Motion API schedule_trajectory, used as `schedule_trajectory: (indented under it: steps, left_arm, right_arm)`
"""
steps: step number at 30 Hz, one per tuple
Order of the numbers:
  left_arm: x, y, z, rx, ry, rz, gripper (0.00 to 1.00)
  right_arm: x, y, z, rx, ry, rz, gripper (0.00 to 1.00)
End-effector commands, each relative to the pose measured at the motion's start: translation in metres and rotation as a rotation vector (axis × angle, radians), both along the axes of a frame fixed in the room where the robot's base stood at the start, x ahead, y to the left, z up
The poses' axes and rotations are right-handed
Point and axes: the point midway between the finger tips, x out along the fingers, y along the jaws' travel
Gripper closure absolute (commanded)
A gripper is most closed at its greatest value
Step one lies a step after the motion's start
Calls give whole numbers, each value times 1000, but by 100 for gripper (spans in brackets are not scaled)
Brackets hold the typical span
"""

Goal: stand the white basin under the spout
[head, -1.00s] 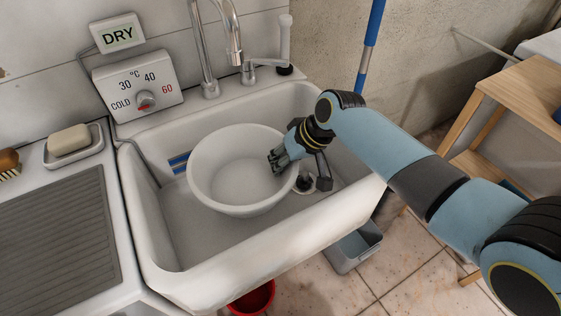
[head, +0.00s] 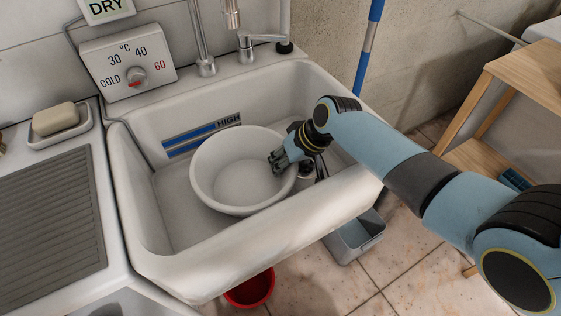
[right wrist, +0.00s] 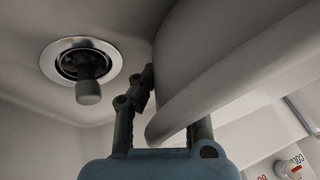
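The white basin (head: 235,190) is a round bowl in the sink (head: 130,215), in front of the tap, and looks empty. The spout (head: 232,18) hangs behind and above its far rim. My right gripper (head: 298,165) straddles the basin's right rim, one finger inside and one outside. In the right wrist view the basin's wall and rim (right wrist: 235,75) pass between its fingers (right wrist: 165,115), with one fingertip against the wall. I cannot tell whether the basin touches the sink floor. My left gripper is out of view.
A drain with an upright plug (right wrist: 88,88) lies beside the basin. A blue strip marked HIGH (head: 200,137) is on the sink's back wall. A temperature dial (head: 135,76), soap dish (head: 60,125) and ribbed drainboard (head: 50,225) are left. A red bucket (head: 250,290) stands below.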

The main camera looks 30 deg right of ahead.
Motion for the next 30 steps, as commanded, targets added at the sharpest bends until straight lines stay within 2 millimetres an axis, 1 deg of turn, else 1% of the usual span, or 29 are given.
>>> schedule_trajectory:
  steps: [9,16,18,23,30]
  left_arm:
    - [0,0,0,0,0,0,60]
    - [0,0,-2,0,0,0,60]
    - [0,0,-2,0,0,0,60]
    - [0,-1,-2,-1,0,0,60]
    - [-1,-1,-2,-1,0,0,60]
  right_arm:
    - [1,0,1,1,-1,0,100]
    - [1,0,-3,1,-1,0,100]
    - [1,0,-2,1,-1,0,89]
    - [0,0,-2,0,-1,0,68]
    - [0,0,-3,-1,1,0,67]
